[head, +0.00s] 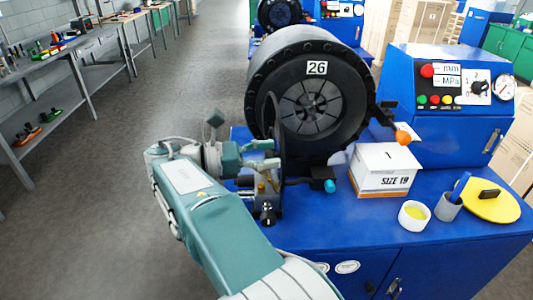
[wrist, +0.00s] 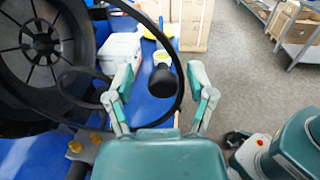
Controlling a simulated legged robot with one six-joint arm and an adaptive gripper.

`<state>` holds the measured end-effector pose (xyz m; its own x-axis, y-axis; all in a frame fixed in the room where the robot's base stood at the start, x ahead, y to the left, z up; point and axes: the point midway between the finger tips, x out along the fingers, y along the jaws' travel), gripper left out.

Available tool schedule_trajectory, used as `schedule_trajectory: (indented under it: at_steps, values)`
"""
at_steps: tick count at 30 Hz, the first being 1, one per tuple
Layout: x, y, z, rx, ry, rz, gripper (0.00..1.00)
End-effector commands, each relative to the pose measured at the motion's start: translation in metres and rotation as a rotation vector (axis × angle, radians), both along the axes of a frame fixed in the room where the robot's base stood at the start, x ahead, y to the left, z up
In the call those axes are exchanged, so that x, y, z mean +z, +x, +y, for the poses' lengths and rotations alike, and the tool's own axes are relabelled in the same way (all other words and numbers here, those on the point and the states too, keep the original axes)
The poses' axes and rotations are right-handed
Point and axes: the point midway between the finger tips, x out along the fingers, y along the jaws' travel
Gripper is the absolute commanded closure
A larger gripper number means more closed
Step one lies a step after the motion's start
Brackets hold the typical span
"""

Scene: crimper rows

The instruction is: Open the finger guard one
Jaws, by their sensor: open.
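The finger guard (head: 274,118) shows as a thin black hoop, seen nearly edge-on, in front of the black crimper head marked 26 (head: 308,108). In the wrist view the guard's hoop (wrist: 181,72) curves across the upper left and passes between my fingers. A black knob (wrist: 162,82) lies between the fingers, close to the hoop; I cannot tell whether it is fixed to it. My gripper (head: 268,153) is open beside the guard, and in the wrist view its fingers (wrist: 159,74) stand on either side of the knob with gaps.
A white box marked SIZE 19 (head: 382,172), a white tub (head: 414,215), a grey cup (head: 448,207) and a yellow disc (head: 491,201) stand on the blue bench (head: 345,222). A blue control cabinet (head: 445,90) is behind. Open floor (head: 100,220) lies left.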

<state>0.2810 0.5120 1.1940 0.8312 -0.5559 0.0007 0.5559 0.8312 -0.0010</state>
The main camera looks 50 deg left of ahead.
Motion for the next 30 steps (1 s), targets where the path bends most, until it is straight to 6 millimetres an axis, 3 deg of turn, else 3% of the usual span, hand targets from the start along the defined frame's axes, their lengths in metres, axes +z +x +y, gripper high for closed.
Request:
schedule_trajectory:
  at_steps: [15, 27, 30]
  values:
    - [0.085, 0.001, 0.005, 0.0, 0.001, -0.001, 0.3]
    - [0.095, 0.001, 0.005, 0.0, -0.002, -0.001, 0.3]
    - [0.096, 0.007, 0.0, -0.004, 0.007, 0.004, 0.75]
